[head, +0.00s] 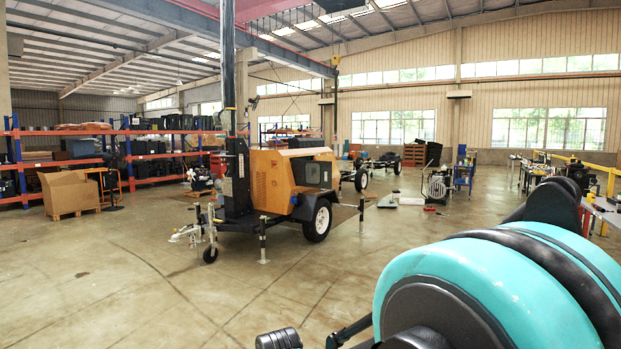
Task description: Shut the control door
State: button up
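The light tower (287,180) stands on its trailer left of centre in the head view, with an orange housing and a tall black mast (229,90). A dark panel area (313,173) shows on the right side of the housing. I cannot tell which part is the control door, or whether it is open or shut. Dark parts that look like the end of my gripper (278,339) show at the bottom edge, cut off by the frame. They are far in front of the tower, and I cannot see whether they are open or shut.
A trailer wheel (318,220), a jockey wheel (210,255) and support legs (263,240) stick out around the tower. The concrete floor (200,305) in front is clear. Cardboard boxes (70,193) stand at left and a workbench (606,214) at right.

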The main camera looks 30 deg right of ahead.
aim_at(309, 173)
jog(key=i+l+z, duration=0.4)
jog(key=i, duration=0.25)
jog(key=i+z, duration=0.4)
jog(key=i, duration=5.8)
jog(key=l+z, duration=0.05)
jog(key=l, duration=0.15)
